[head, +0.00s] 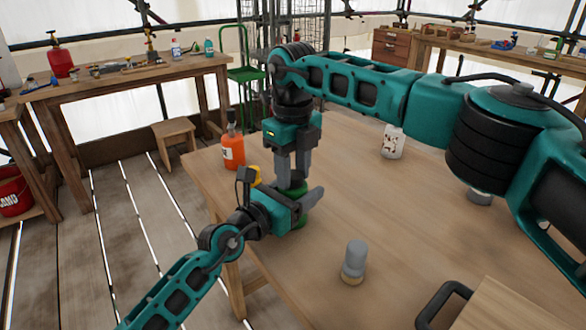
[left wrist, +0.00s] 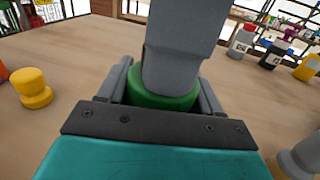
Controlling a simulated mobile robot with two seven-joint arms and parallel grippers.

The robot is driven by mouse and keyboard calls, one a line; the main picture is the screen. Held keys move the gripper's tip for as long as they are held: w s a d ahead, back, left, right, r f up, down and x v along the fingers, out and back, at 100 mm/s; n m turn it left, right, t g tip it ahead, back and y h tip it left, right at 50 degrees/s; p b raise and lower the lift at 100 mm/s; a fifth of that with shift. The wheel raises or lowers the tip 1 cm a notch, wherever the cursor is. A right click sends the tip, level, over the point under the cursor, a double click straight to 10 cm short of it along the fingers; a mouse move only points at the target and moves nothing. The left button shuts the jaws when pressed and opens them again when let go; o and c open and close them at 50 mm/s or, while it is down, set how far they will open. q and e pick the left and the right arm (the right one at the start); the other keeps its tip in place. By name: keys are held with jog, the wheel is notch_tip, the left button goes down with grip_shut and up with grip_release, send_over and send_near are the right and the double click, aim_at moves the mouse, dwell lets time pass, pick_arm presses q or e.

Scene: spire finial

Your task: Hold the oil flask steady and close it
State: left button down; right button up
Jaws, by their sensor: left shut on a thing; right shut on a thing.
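The green oil flask (head: 302,219) stands near the table's left edge, mostly hidden by my grippers. My left gripper (head: 304,199) is shut around its sides, low over the table. In the left wrist view the flask's green body (left wrist: 163,101) shows between the left fingers. My right gripper (head: 292,178) points straight down from above the flask, its fingers shut and meeting the flask's top. One grey right finger (left wrist: 178,60) covers the flask's upper part in the left wrist view. What the right fingers hold is hidden; I cannot tell whether a cap is seated.
An orange bottle (head: 233,153) and a yellow piece (head: 255,175) stand close behind the left gripper. A white container (head: 393,142) stands farther back, a grey cylinder (head: 354,261) nearer the front. A wooden box with a black handle (head: 440,300) fills the lower right. The table's middle is clear.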

jog(key=o, duration=1.2)
jog(key=shift+o, duration=0.2)
notch_tip(320, 180, up, 12)
pick_arm(q)
jog(key=shift+c, duration=0.5)
grip_release()
jog(key=shift+a, duration=0.1)
